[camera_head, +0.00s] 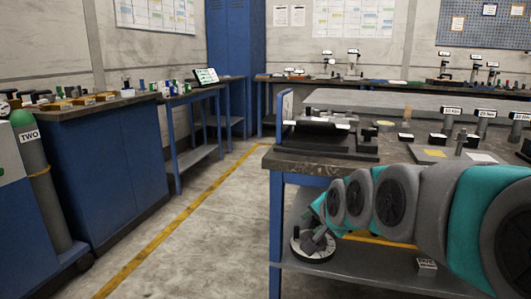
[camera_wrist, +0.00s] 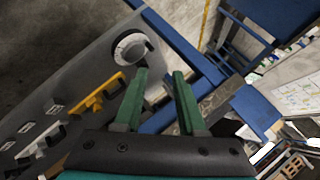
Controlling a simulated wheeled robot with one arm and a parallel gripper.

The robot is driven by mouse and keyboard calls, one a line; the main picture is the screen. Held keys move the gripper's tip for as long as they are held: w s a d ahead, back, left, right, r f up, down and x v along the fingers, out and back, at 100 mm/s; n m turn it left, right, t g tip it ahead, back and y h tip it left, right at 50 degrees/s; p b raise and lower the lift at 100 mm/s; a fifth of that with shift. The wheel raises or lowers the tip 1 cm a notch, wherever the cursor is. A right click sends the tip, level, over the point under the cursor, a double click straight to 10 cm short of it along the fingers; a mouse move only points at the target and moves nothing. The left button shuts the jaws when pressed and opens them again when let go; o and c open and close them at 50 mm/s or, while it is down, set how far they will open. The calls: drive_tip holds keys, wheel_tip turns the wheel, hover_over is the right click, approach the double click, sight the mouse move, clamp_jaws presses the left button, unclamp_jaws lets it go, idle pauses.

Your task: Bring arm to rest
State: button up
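My arm, with teal and grey links, reaches in from the right in the head view, in front of the blue-framed workbench (camera_head: 275,225). Its far end is low beside the bench's front left corner, and the gripper's fingers cannot be made out there. In the wrist view my gripper (camera_wrist: 161,72) shows two green fingers spread apart with nothing between them. A round white and dark object (camera_head: 313,243) sits on the bench's lower shelf, close to the arm's end. It also shows in the wrist view (camera_wrist: 131,48), beyond the left finger.
The worktop (camera_head: 320,163) above the arm carries a grey device (camera_head: 327,122) and several labelled posts. A yellow item (camera_wrist: 98,93) lies on the shelf in the wrist view. Open floor (camera_head: 190,245) with a yellow line lies left of the bench. Blue cabinets (camera_head: 110,160) stand further left.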

drive_tip(key=s+d+f+n+g, duration=0.1)
drive_tip(key=s+f+n+g, duration=0.2)
drive_tip(key=s, duration=0.8)
drive_tip(key=s+d+f+n+g+h, duration=0.1)
drive_tip(key=s+f+n+g, duration=0.2)
drive_tip(key=s+f, duration=0.3)
drive_tip(key=s+d+f+n+g, duration=0.1)
drive_tip(key=s+f+n+g, duration=0.2)
drive_tip(key=s, duration=1.4)
wheel_tip(320, 180, down, 2)
drive_tip(key=shift+f+g+h, duration=0.25)
drive_tip(key=shift+g+h, duration=0.15)
drive_tip(key=shift+g, duration=0.7)
